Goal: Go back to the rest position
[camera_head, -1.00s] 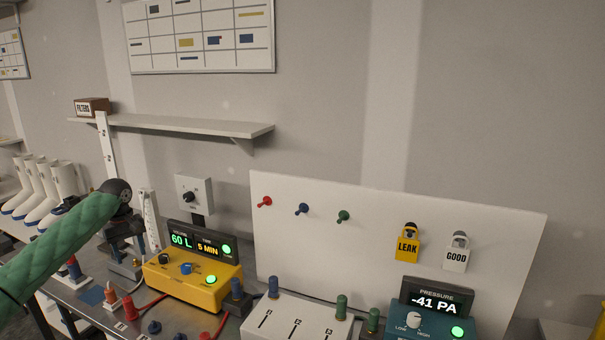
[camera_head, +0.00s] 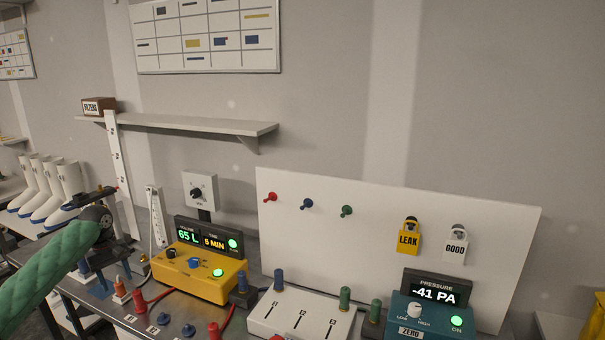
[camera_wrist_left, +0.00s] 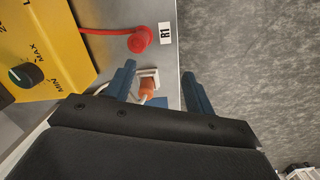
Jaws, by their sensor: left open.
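My left gripper (camera_head: 114,275) hangs below my green arm at the left of the head view, over the left part of the bench. In the left wrist view its two blue fingers (camera_wrist_left: 158,84) are wide apart with nothing held between them. An orange plug (camera_wrist_left: 147,87) on a white square shows between the fingers, farther down on the bench. The same orange plug (camera_head: 120,291) is in the head view, just below the gripper. My right gripper is in neither view.
The yellow pump box (camera_head: 198,277) reads 65 L and 5 MIN. A red plug (camera_head: 140,301) with a red lead stands near the gripper. A white numbered block (camera_head: 300,322) and a teal pressure box (camera_head: 430,316) reading -41 PA are right. A shelf (camera_head: 190,125) hangs behind.

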